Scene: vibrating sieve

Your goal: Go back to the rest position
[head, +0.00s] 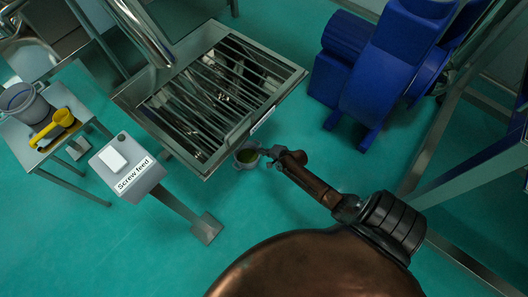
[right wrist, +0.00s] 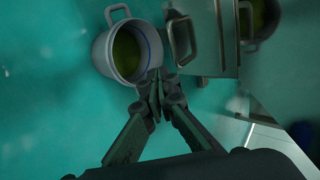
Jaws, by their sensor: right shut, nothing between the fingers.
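My right gripper (head: 278,156) reaches out over the green floor in the head view, at the end of my copper-coloured arm. In the right wrist view its fingers (right wrist: 158,84) are closed together with nothing between them. A grey pot (head: 247,157) with yellow-green contents stands just left of the fingertips in the head view, under the sieve's front edge. In the right wrist view the pot (right wrist: 128,52) shows its handle, and the fingertips overlap its lower right rim; I cannot tell whether they touch. My left gripper is in neither view.
A blue machine (head: 385,75) stands to the right, with metal beams beyond. The "Screw feed" post (head: 130,165) and a small table (head: 25,145) are left. In the wrist view, a metal box (right wrist: 205,35) adjoins the fingers.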

